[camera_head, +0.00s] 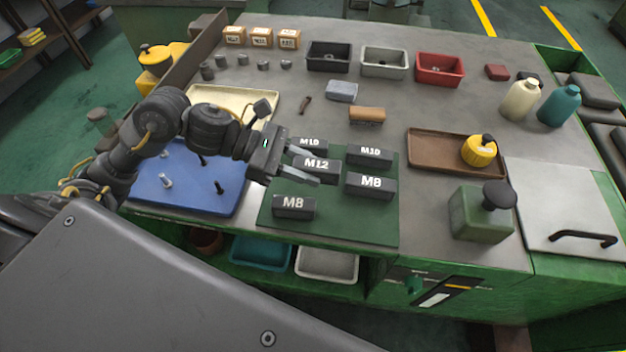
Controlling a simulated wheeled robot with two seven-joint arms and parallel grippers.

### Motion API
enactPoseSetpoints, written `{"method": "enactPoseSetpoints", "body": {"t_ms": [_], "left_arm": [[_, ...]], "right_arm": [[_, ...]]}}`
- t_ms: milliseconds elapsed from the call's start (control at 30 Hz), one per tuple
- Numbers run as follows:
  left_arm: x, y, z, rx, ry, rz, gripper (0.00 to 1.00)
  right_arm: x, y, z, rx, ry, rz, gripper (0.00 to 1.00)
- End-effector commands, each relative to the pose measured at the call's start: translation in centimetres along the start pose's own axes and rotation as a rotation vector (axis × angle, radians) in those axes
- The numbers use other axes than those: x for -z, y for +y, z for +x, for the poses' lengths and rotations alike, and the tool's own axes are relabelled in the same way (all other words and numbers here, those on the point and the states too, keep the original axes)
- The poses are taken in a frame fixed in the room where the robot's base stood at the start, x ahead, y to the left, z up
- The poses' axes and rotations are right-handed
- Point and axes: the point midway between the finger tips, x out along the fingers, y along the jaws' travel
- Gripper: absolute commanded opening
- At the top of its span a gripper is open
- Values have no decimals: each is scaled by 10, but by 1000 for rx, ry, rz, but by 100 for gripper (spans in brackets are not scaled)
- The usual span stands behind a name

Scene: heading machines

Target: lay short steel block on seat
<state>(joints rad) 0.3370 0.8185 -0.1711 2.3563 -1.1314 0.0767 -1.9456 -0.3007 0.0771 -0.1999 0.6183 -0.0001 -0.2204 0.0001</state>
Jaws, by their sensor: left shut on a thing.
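Several dark blocks marked M8, M10 and M12 stand on a green mat (345,225). My left gripper (311,169) reaches in from the left over this mat. It is shut on the dark block marked M12 (320,165), with one pale finger on each side. I cannot tell whether this block touches the mat. One M10 block (309,144) is just behind the gripper, partly hidden. The other M10 block (369,156) and an M8 block (370,186) lie to its right. Another M8 block (294,207) is nearer the front. My right gripper is not in view.
A blue tray (190,190) with bolts and a cream tray (234,100) lie left. A brown tray (432,150) with a yellow container (478,151) and a green canister (480,215) stand right. Black, grey and red bins (440,69) line the back.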

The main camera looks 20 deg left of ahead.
Motion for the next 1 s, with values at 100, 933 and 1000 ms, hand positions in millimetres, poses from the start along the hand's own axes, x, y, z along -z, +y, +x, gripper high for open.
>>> {"method": "enactPoseSetpoints", "body": {"t_ms": [100, 933, 1000], "left_arm": [[15, 17, 8, 0, -4, -8, 0], [77, 48, 36, -1, -3, 1, 0], [78, 48, 36, -1, -3, 3, 0]], "right_arm": [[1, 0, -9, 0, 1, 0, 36], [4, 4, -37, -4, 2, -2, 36], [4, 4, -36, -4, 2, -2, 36]]}}
